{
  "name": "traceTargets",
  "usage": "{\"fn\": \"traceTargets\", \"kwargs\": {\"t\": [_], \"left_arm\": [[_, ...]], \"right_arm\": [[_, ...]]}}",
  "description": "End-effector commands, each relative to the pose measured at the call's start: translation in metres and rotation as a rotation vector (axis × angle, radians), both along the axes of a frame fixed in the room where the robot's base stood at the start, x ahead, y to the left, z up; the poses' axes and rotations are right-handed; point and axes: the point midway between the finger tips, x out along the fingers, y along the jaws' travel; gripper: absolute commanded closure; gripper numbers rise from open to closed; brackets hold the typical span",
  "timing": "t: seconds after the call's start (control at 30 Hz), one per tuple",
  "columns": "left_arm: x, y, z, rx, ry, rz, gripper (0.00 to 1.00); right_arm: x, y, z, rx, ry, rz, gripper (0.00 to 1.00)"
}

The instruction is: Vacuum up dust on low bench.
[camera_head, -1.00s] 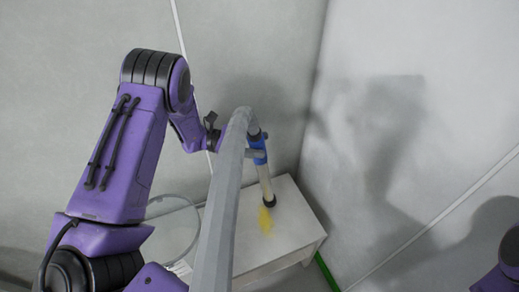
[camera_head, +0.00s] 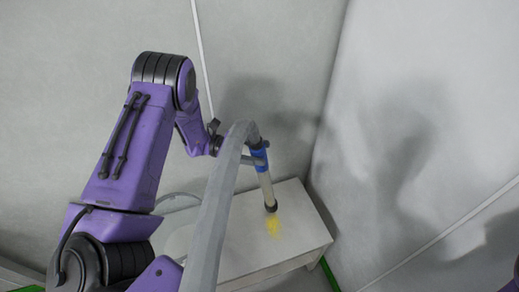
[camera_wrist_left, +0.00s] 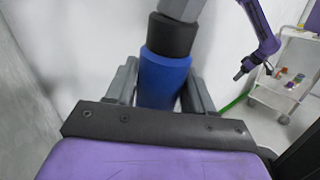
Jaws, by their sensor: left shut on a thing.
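The low bench (camera_head: 290,240) is white and stands against the wall in the head view. My left gripper (camera_head: 258,160) is shut on the blue grip of the vacuum wand (camera_head: 266,185). The blue grip (camera_wrist_left: 163,80) also shows between the fingers in the left wrist view. Whether the nozzle touches the bench top is unclear. A grey hose (camera_head: 215,205) curves from the wand's top toward the camera.
Pale walls meet in a corner behind the bench. A translucent round-edged thing (camera_head: 178,240) lies at the bench's left end, partly hidden by my arm. A white shelf cart (camera_wrist_left: 285,90) with small coloured items stands at right in the left wrist view.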

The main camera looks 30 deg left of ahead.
Motion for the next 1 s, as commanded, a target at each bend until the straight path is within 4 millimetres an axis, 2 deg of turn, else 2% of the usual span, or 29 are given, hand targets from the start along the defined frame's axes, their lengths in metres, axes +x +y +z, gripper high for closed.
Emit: {"fn": "traceTargets", "kwargs": {"t": [0.53, 1.0], "left_arm": [[-0.028, -0.037, 0.004, -0.002, 0.002, 0.000, 0.77], [-0.046, -0.061, 0.002, -0.002, 0.002, 0.000, 0.77]], "right_arm": [[0.000, 0.000, 0.037, 0.000, 0.000, 0.000, 0.43], [0.000, 0.000, 0.052, 0.000, 0.000, 0.000, 0.43]]}}
